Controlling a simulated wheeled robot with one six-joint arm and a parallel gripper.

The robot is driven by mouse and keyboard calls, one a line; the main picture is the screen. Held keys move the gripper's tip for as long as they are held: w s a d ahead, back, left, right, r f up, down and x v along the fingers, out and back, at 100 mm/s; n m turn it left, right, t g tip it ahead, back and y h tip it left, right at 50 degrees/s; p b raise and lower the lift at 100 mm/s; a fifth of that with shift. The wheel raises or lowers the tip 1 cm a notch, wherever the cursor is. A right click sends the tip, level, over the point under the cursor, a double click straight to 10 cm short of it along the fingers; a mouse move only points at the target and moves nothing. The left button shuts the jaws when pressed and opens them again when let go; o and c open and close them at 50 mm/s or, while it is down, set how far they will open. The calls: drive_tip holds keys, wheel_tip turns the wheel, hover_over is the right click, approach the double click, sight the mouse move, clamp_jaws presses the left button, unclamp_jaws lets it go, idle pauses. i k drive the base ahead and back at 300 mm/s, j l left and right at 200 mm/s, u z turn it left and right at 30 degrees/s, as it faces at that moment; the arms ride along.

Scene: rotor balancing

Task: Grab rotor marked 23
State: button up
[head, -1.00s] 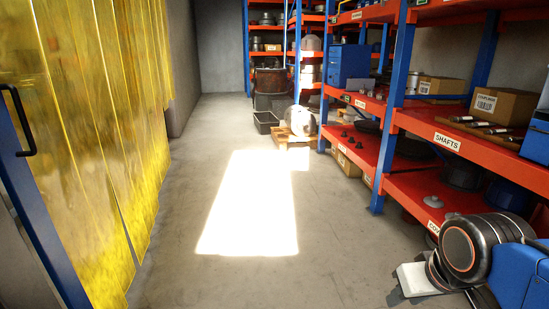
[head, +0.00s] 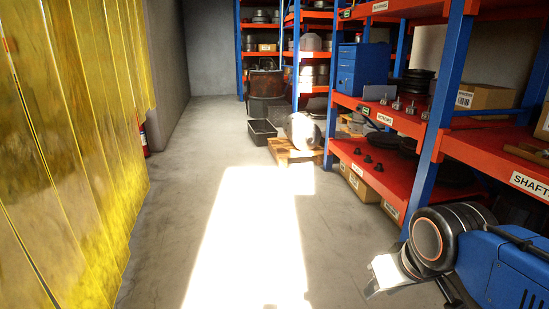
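No marking 23 can be read on anything in view. A shelf label that seems to say rotors (head: 385,118) is on the red shelf edge at the right. Several small metal parts on round bases (head: 410,104) stand on that shelf, with a stack of dark discs (head: 416,78) behind them. Which of these is the marked rotor I cannot tell. My gripper (head: 374,288) is at the lower right, out over the aisle floor and well short of those parts. Its pale body shows, but its fingers are too unclear to judge. Nothing is seen held in it.
The red and blue rack (head: 437,120) lines the right side, its near post close to my arm. A pallet (head: 290,152) with a pale round object and a black bin (head: 261,132) stand farther ahead. Yellow strip curtains (head: 80,140) hang left. The sunlit middle aisle is free.

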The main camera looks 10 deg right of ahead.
sight(425, 115)
drive_tip(key=i+j+z, duration=0.2)
drive_tip(key=i+z, duration=0.25)
drive_tip(key=i, duration=0.25)
drive_tip(key=i+j+z, duration=0.45)
drive_tip(key=i, duration=0.2)
drive_tip(key=i+j+z, duration=0.45)
drive_tip(key=i+j, duration=0.15)
